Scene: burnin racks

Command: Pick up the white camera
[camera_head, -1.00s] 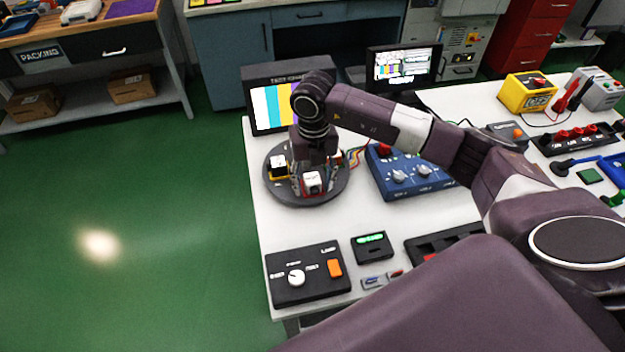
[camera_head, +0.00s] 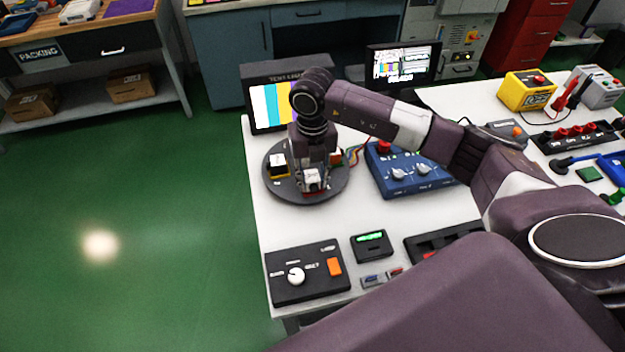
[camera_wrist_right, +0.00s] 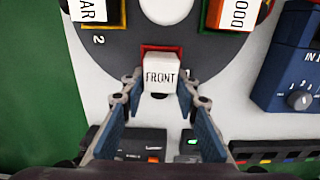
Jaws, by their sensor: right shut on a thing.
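The white camera (camera_head: 312,177) is a small white block at the front of the round dark turntable (camera_head: 290,195). In the right wrist view the white camera (camera_wrist_right: 160,75) carries the word FRONT and sits at a red-edged slot (camera_wrist_right: 150,50). My right gripper (camera_head: 313,185) reaches down over it from above. In the right wrist view its fingers (camera_wrist_right: 160,92) are on both sides of the camera, shut on it. The camera is still at the turntable, and whether it is clear of the slot cannot be told. My left gripper is not in view.
Other cameras sit on the turntable, one at its left (camera_head: 278,167) and one labelled DOOR (camera_wrist_right: 236,14). A blue control box (camera_head: 405,170) stands close to the right. A black lamp box (camera_head: 305,275) is in front, and a test screen (camera_head: 278,105) stands behind.

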